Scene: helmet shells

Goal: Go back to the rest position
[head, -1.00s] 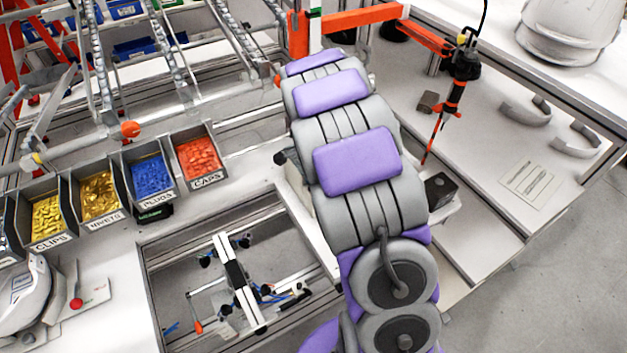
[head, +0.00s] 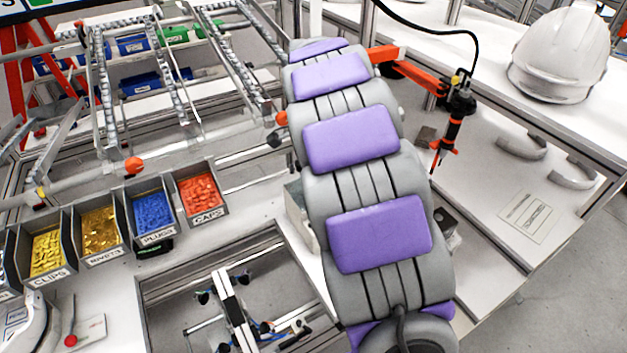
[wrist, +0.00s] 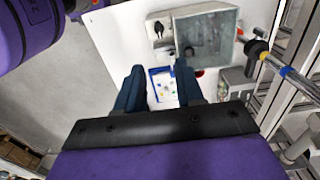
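My gripper (wrist: 157,88) shows in the wrist view with its two dark blue fingers apart and nothing between them. Beyond the fingers is a white surface with a small blue-edged card (wrist: 163,86) bearing coloured dots, and a grey box (wrist: 205,38). In the head view my grey and purple arm runs up the middle of the picture, and my gripper is not visible there. A white helmet shell (head: 562,52) sits on the white bench at the upper right, away from the arm.
Bins of clips (head: 47,254), rivets (head: 99,231), plugs (head: 153,212) and caps (head: 200,194) stand left of my arm. A fixture frame (head: 235,308) lies below them. An orange and black tool arm (head: 455,112) stands close on the right. Grey floor (head: 570,280) is open at lower right.

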